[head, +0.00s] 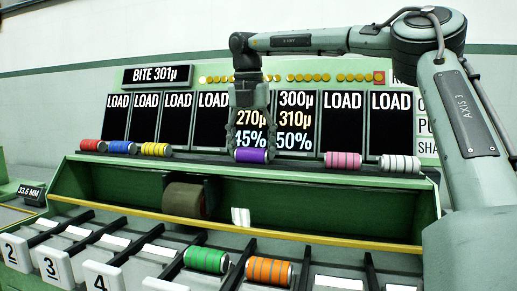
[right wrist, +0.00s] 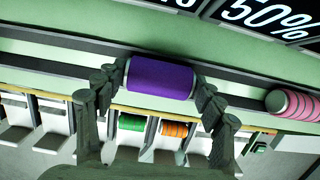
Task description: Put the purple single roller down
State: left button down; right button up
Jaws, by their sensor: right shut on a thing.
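The purple single roller (head: 251,155) lies level at the top ledge of the green machine, below the screens reading 15% and 50%. My right gripper (head: 249,140) reaches down to it from above and is shut on it. In the right wrist view the purple roller (right wrist: 160,77) sits between the two fingers of the right gripper (right wrist: 162,85), one at each end. It lies over the dark ledge rail; whether it touches the rail, I cannot tell. My left gripper is not in view.
Red (head: 93,145), blue (head: 122,147) and yellow (head: 156,149) rollers lie on the ledge to the left; pink (head: 342,160) and white (head: 399,163) ones to the right. Green (head: 206,260) and orange (head: 269,270) rollers lie in the lower slots. A brown roller (head: 184,198) is in the recess.

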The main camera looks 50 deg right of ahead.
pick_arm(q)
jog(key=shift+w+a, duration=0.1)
pick_arm(e)
jog(key=shift+w+a, duration=0.1)
jog(key=shift+w, duration=0.05)
jog(key=o, duration=1.2)
jog(key=shift+o, duration=0.2)
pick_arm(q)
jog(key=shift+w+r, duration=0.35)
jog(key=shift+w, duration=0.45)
pick_arm(e)
jog(key=shift+r, duration=0.1)
